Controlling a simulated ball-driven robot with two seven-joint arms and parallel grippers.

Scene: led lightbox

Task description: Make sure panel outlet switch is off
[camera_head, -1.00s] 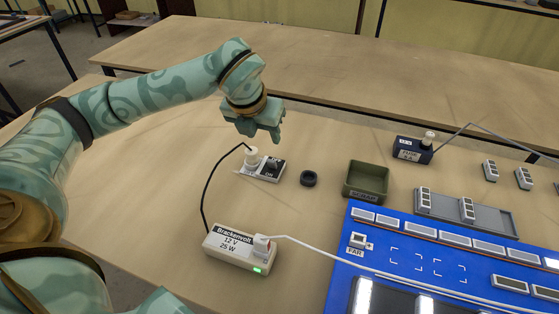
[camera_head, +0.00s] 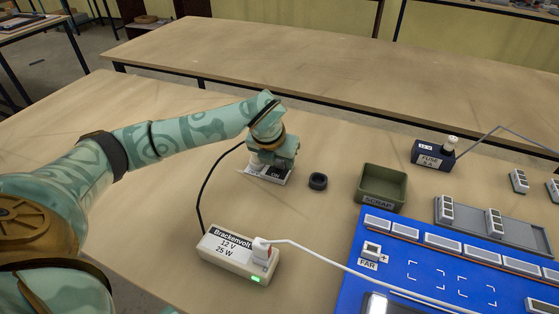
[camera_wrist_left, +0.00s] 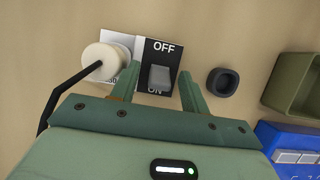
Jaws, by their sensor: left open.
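The panel outlet switch (camera_wrist_left: 159,78) is a grey rocker on a black plate, with OFF printed at its far end and ON at its near end in the left wrist view. I cannot tell for sure which way the rocker is tipped. A round cream plug (camera_wrist_left: 105,62) with a black cable sits in the outlet beside it. My left gripper (camera_head: 272,163) is low over the outlet plate (camera_head: 268,176) and hides much of it in the head view. Its open fingers stand on either side of the rocker in the wrist view. My right gripper is out of view.
A black ring (camera_head: 318,181) and a green scrap bin (camera_head: 381,187) lie right of the outlet. The Brackenvolt supply (camera_head: 238,256), with a green light lit, stands in front. A blue panel (camera_head: 400,270), a grey tray (camera_head: 515,235) and a fuse box (camera_head: 432,154) are further right.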

